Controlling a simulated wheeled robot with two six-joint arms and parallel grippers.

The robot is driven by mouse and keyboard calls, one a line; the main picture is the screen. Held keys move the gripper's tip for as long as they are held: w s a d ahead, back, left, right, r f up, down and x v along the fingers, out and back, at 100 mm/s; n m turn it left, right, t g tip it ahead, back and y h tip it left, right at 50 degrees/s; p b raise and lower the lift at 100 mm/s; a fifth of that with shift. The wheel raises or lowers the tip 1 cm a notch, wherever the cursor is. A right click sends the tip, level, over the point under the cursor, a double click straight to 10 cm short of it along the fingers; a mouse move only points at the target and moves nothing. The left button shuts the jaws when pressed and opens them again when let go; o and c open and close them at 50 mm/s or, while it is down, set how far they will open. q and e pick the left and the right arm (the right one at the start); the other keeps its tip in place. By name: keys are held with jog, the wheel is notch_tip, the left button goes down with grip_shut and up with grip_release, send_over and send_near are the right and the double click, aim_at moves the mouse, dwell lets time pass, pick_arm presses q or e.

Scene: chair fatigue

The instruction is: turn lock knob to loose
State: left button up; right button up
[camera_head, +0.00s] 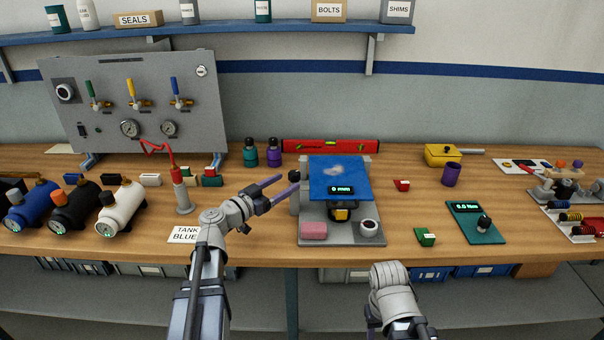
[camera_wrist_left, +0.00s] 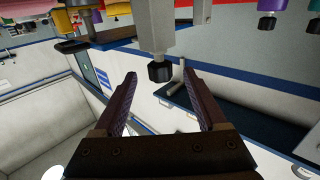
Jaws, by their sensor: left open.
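The lock knob (camera_head: 293,175) is a small black knob on the left side of a grey fixture (camera_head: 310,237) that carries a tilted blue plate (camera_head: 339,172). My left gripper (camera_head: 290,182) is open and empty, with its fingertips close to the knob. In the left wrist view the black knob (camera_wrist_left: 160,72) sits on a short stem below a grey post, lined up between the open fingertips (camera_wrist_left: 160,77). I cannot tell whether either finger touches it. A small display on the blue plate reads about 0 mm. My right gripper is out of view; only its arm shows.
A pink block (camera_head: 314,229) and a grey round cup (camera_head: 369,229) sit at the fixture's front. A red level (camera_head: 330,146) lies behind it. A red-topped stand (camera_head: 183,197) is to the left. The wooden table (camera_head: 258,236) is clear just left of the fixture's front.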

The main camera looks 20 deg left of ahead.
pick_arm(q)
jog(key=x, duration=0.8)
jog(key=shift+a, duration=0.1)
jog(key=shift+c, duration=0.3)
grip_shut()
